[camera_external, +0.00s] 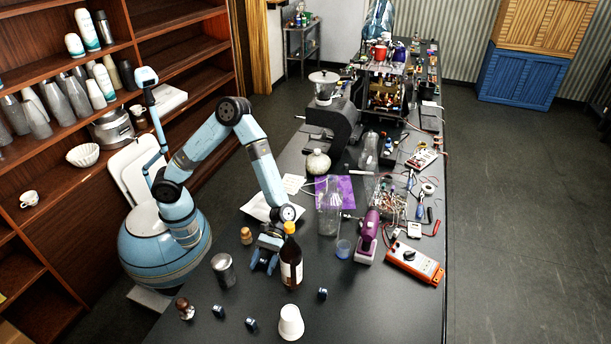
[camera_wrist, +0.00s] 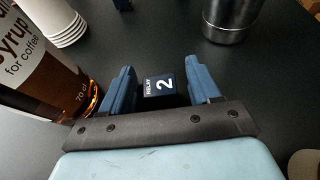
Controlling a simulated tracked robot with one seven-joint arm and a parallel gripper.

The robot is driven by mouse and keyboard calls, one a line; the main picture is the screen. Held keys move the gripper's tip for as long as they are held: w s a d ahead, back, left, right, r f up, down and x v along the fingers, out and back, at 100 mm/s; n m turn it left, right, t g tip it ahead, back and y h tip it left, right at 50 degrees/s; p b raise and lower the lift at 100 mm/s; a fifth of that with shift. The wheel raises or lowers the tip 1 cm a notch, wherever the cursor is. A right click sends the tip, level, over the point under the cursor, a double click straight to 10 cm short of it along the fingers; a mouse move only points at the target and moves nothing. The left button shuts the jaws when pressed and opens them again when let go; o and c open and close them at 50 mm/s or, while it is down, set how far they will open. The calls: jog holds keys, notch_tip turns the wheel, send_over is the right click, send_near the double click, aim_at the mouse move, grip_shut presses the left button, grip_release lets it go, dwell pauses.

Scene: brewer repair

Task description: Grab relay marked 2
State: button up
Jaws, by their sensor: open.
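The relay marked 2 (camera_wrist: 160,86) is a small dark blue block with a white "2" and the word "RELAY" on its top. In the wrist view it appears between the two blue fingers of my gripper (camera_wrist: 159,66), with a narrow dark gap on each side. The fingers are open and do not visibly press on it. In the external view my gripper (camera_external: 265,255) is low over the table, between the brown bottle and the metal cup. I cannot make out this relay there; the gripper seems to hide it.
The brown syrup bottle (camera_wrist: 45,65) stands close beside my gripper; it also shows in the external view (camera_external: 291,262). A metal cup (camera_external: 223,270), a stack of white cups (camera_external: 291,322) and other small blue relays (camera_external: 251,323) stand nearby. A small jar (camera_external: 246,235) is behind.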

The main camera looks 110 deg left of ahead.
aim_at(262, 262)
jog(key=c, duration=1)
jog(key=shift+c, duration=0.2)
jog(key=shift+r, duration=0.5)
notch_tip(262, 262, up, 2)
jog(key=shift+s+a+r, duration=0.1)
jog(key=shift+r, duration=0.15)
jog(key=s+a+r, duration=0.3)
jog(key=s+r, duration=0.6)
jog(key=s, duration=0.4)
jog(key=shift+s+a+r, duration=0.15)
jog(key=shift+a+r, duration=0.1)
jog(key=shift+a, duration=0.05)
